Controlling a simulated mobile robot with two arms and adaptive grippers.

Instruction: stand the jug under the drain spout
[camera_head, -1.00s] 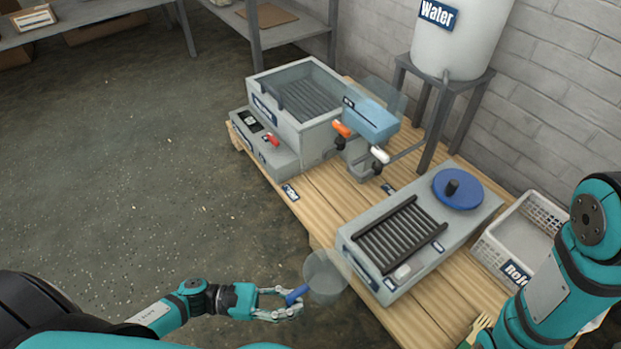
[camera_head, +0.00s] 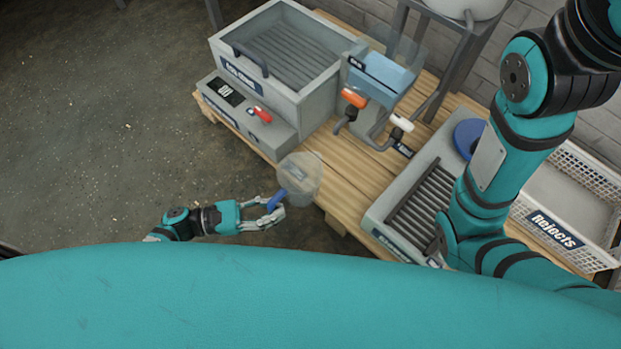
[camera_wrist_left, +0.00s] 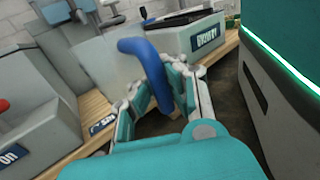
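A clear jug with a blue handle (camera_head: 301,180) is held at the front edge of the wooden table, left of centre in the head view. My left gripper (camera_head: 270,213) is shut on the blue handle, which also shows in the left wrist view (camera_wrist_left: 148,62). The jug overlaps the table edge; I cannot tell its height above the table. Behind it, on the machine, dark spouts sit below an orange lever (camera_head: 353,97) and a white lever (camera_head: 401,122). I cannot tell which is the drain spout. My right gripper is hidden or out of frame.
A grey basin (camera_head: 225,55) and a control box with a red switch (camera_head: 263,114) stand left of the spouts. A slatted grey unit (camera_head: 380,215) stands to the right, partly behind my right arm. A white Rejects crate (camera_head: 605,265) is far right. Bare table lies before the spouts.

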